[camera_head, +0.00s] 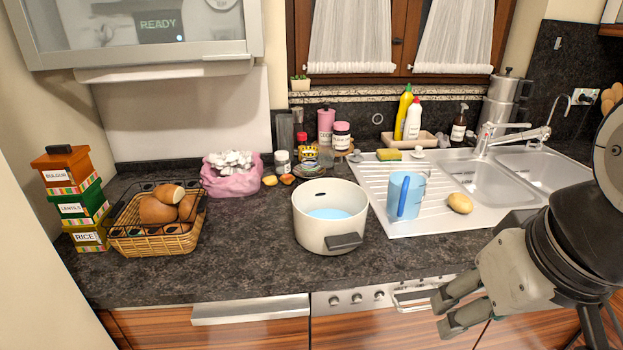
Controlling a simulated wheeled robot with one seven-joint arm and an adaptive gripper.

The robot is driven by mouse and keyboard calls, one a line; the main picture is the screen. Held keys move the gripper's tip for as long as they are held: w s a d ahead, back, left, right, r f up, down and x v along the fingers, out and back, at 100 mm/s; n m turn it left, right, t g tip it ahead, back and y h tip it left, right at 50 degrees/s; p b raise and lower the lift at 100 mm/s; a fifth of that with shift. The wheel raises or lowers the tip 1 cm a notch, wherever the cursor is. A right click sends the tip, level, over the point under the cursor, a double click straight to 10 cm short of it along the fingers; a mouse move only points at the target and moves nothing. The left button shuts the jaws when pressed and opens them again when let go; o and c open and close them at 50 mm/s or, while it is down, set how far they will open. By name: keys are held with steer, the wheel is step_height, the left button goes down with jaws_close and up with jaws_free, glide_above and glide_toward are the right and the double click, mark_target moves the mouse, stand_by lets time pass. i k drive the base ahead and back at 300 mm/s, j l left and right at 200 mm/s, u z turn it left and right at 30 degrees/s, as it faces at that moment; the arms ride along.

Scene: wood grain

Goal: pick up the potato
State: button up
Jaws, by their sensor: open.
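A yellowish-brown potato (460,203) lies on the steel drainboard (375,185) of the sink, to the right of a blue cup (405,194). It looks clear of the cup. My gripper (443,317) is open and empty, low in front of the counter's front edge. It is nearer to me than the potato and below it in the picture. Nothing hides the potato.
A white pot (329,215) with water stands left of the drainboard. A basket (155,237) with brown round items is at the left. A faucet (515,133) and bottles stand behind the sink. The counter between basket and pot is free.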

mark_target(461, 204)
steer(key=i+l+z, duration=0.1)
steer(key=i+z, duration=0.2)
steer(key=i, duration=0.15)
steer(key=i+z, duration=0.3)
steer(key=i, duration=0.2)
